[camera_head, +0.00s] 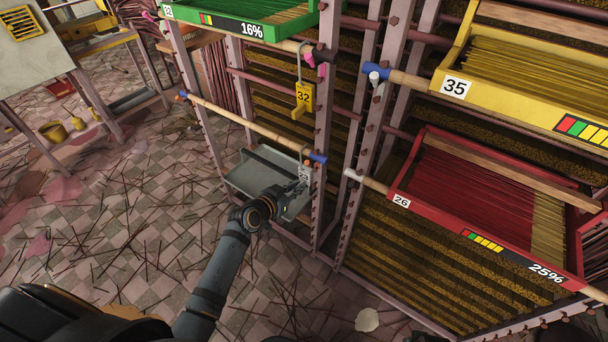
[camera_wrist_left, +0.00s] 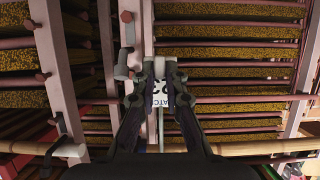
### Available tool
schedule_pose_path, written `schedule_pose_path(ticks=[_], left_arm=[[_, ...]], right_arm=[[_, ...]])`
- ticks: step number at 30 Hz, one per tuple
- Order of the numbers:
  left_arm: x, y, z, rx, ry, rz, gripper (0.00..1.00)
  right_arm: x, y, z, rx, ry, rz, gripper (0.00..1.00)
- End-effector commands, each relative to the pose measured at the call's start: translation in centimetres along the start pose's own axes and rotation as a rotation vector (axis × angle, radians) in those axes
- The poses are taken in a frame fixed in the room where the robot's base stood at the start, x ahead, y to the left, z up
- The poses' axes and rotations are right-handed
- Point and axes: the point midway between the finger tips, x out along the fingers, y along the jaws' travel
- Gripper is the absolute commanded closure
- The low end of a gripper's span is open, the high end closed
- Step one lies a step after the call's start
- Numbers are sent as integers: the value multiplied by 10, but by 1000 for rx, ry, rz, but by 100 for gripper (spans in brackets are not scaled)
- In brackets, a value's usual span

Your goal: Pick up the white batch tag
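The white batch tag (camera_head: 305,175) hangs at the rack post, just below the blue end of a wooden rod. In the left wrist view the tag (camera_wrist_left: 160,97) shows between my fingers, with dark print that is partly covered. My left gripper (camera_head: 296,187) reaches up to the tag from below left. In the wrist view its fingers (camera_wrist_left: 160,72) are close together, one on each side of the tag. I cannot tell whether they press on it. My right gripper is not in view.
A yellow tag (camera_head: 304,97) marked 32 hangs above on the same post. A grey tray (camera_head: 243,184) sits behind my gripper. Red tray (camera_head: 416,208) and yellow tray (camera_head: 450,88) stick out at the right. Rods cross in front of the rack. Sticks litter the tiled floor.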

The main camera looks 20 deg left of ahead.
Motion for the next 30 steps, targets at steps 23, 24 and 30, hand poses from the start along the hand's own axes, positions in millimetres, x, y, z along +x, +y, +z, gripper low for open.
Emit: schedule_pose_path(ticks=[23,24,30], left_arm=[[-16,0,-36,2,0,0,100],[-24,-1,-28,2,-4,0,100],[-73,0,-7,6,-8,1,100]], right_arm=[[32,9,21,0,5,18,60],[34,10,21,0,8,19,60],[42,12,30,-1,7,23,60]])
